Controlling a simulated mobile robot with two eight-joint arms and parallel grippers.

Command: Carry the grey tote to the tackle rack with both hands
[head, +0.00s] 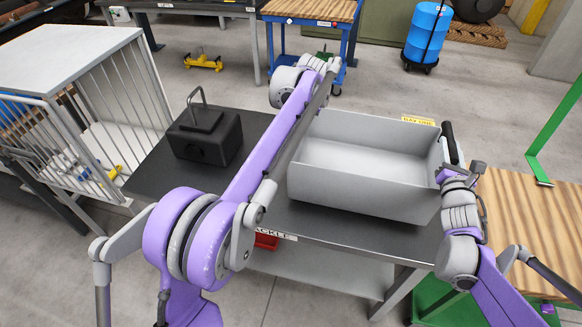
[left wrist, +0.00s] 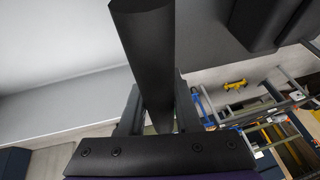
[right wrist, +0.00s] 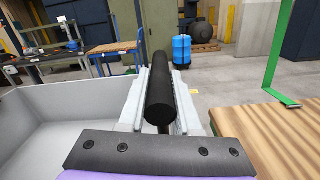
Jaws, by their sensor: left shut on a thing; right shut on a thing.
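The grey tote (head: 350,190) is an open, empty box, level over the right part of the dark rack top (head: 270,215), whose front edge bears a partly hidden "ACKLE" label. Whether its base touches the top I cannot tell. My right gripper (head: 452,172) is at the tote's right end. In the right wrist view, the right gripper (right wrist: 160,85) is shut on a black bar handle (right wrist: 159,100). My left arm crosses in front of the tote's left end and hides the left handle in the head view. In the left wrist view, the left gripper (left wrist: 158,100) is shut on a black handle (left wrist: 148,45).
A black block with a loop handle (head: 205,138) stands on the rack top's left part. A white barred cage (head: 80,75) is at left. A wood-topped table (head: 530,220) is at right. A blue drum (head: 428,32) and a blue cart (head: 310,12) stand behind.

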